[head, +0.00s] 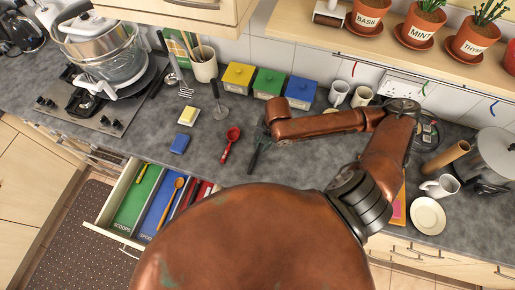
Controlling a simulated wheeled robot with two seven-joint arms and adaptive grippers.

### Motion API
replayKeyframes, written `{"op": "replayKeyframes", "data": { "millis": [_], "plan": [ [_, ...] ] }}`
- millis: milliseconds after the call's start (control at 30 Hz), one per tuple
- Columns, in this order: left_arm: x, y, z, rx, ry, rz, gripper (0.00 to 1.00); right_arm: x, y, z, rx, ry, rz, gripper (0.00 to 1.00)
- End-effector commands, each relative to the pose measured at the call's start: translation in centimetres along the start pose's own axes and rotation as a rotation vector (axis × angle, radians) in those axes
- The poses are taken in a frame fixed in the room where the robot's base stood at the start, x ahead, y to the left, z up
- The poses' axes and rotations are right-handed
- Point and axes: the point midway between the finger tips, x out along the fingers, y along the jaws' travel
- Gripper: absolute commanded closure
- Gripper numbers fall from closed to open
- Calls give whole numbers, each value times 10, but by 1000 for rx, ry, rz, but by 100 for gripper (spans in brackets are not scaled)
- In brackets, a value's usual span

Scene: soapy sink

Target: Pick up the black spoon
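A dark, long, narrow shape, which looks like the black spoon (254,160), lies on the grey counter just right of a red ladle (230,145). My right gripper (262,133) is at the end of the copper arm that reaches in from the right. It is small and dark and overlaps the upper end of that shape. I cannot tell whether it touches or grips it, or whether its fingers are open. My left gripper is not in view.
An open drawer (101,221) has green, blue and red compartments; a wooden spoon (172,200) lies in the blue one. A blue sponge (179,144), a masher (218,106) and yellow, green and blue boxes (268,84) stand or lie around. Mugs (361,97) stand behind my arm.

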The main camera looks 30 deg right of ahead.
Motion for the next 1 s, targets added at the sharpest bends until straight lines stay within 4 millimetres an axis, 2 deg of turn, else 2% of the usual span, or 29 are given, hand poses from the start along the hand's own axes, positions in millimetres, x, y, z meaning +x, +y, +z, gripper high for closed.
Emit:
{"op": "replayKeyframes", "data": {
  "millis": [33, 133, 233, 333, 467, 567, 833, 1000],
  "plan": [
    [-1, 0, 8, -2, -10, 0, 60, 7, 0, 0, 2, 2, 0, 83],
    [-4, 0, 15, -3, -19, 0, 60, 22, 1, 0, 3, 3, 0, 83],
    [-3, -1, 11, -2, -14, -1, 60, 36, 0, 0, 4, 2, 0, 83],
    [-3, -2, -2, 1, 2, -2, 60, 43, 0, 0, 4, 0, 1, 83],
    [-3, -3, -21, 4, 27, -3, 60, 45, 0, 1, 3, -2, 1, 83],
    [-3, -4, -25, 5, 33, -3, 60, 44, 0, 1, 3, -1, 1, 83],
    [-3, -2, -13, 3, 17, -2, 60, 44, 0, 1, 3, -1, 1, 100],
    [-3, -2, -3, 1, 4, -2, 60, 44, 0, 1, 4, -1, 1, 100]
  ]
}}
